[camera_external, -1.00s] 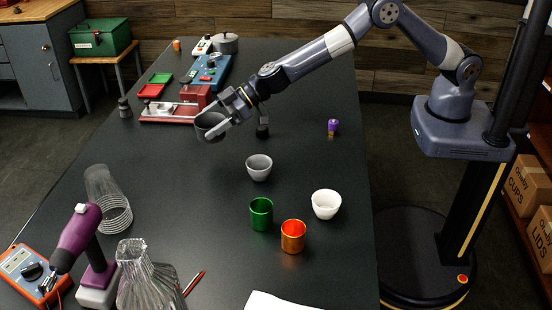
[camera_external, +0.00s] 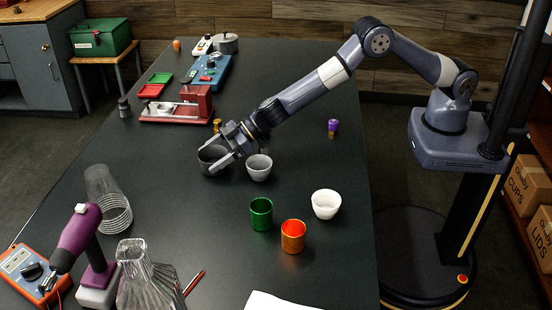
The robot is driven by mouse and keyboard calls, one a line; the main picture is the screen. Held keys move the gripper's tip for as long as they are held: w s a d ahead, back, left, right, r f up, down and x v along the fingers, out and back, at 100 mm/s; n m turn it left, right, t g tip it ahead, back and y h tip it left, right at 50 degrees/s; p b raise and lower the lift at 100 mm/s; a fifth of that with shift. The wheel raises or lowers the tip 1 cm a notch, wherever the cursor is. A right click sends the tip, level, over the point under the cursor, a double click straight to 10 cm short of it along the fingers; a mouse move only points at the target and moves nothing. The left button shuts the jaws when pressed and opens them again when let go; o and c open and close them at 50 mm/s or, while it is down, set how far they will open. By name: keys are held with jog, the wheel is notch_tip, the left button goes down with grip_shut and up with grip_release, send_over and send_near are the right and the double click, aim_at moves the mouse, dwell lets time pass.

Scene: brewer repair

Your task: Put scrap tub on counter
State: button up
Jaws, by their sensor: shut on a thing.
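The scrap tub appears to be the dark grey round tub (camera_external: 212,163) on the left of the grey cup, low at the dark counter (camera_external: 170,220). My gripper (camera_external: 225,155) is shut on this tub, with its fingers at the tub's right rim and side.
A grey cup (camera_external: 259,168) stands close to the right of my gripper. A white cup (camera_external: 326,204), green cup (camera_external: 261,214) and orange cup (camera_external: 293,236) stand nearer. A red fixture (camera_external: 190,105) lies behind. The counter's left middle is free.

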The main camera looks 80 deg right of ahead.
jog(key=shift+f, duration=0.1)
jog(key=o, duration=0.5)
jog(key=shift+f, duration=0.1)
jog(key=o, duration=0.5)
jog(key=shift+r, duration=0.3)
jog(key=shift+s+d+r+b, duration=0.1)
jog(key=shift+s+d+b, duration=0.25)
jog(key=shift+s+b, duration=0.1)
jog(key=b+v, duration=0.3)
jog(key=v, duration=0.8)
jog(key=shift+a, duration=0.1)
jog(key=shift+o, duration=0.3)
